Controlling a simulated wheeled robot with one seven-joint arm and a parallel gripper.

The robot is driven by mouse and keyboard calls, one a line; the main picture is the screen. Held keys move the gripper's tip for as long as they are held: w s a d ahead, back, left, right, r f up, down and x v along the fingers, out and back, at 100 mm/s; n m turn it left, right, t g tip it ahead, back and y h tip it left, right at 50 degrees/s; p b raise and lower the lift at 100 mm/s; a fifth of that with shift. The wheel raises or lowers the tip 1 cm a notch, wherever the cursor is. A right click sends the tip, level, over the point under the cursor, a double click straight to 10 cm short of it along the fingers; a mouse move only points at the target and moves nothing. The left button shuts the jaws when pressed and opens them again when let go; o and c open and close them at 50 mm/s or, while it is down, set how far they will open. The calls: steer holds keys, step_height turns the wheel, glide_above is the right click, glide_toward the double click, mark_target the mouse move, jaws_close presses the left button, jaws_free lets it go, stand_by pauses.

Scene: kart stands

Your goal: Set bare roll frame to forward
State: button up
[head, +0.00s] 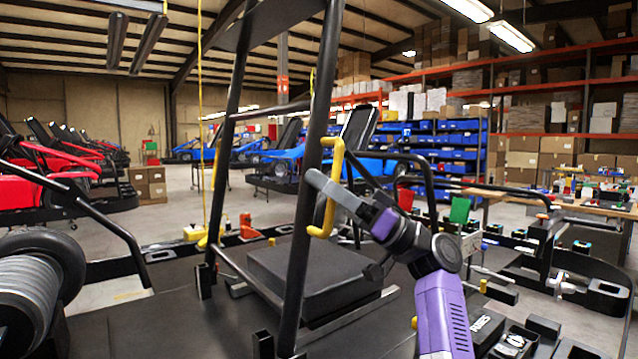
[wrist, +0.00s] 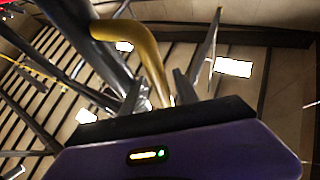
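The bare roll frame (head: 308,165) is a tall black tubular frame with two leaning posts, standing over a dark platform. A yellow handle (head: 327,214) is fixed to its nearer post. My gripper (head: 316,180) is at the upright part of this handle, its grey fingers overlapping it in the head view. In the wrist view the yellow handle (wrist: 150,55) bends down between the fingers of my gripper (wrist: 157,92). The fingers look spread wider than the bar, with a gap on one side. Contact with the handle is hard to make out.
A black padded block (head: 310,275) lies on the platform beneath the frame. A grey ribbed roller (head: 28,300) is at the left edge. A workbench (head: 590,208) with small parts stands at the right. Red karts (head: 60,160) are further back on the left.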

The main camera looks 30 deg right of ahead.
steer(key=shift+g, duration=0.3)
steer(key=shift+s+d+f, duration=0.1)
steer(key=shift+d+f, duration=0.15)
steer(key=s+d, duration=0.4)
steer(key=d, duration=0.5)
steer(key=s+d+b, duration=0.1)
steer(key=s+d, duration=0.4)
steer(key=d, duration=0.4)
steer(key=shift+s+d+f, duration=0.1)
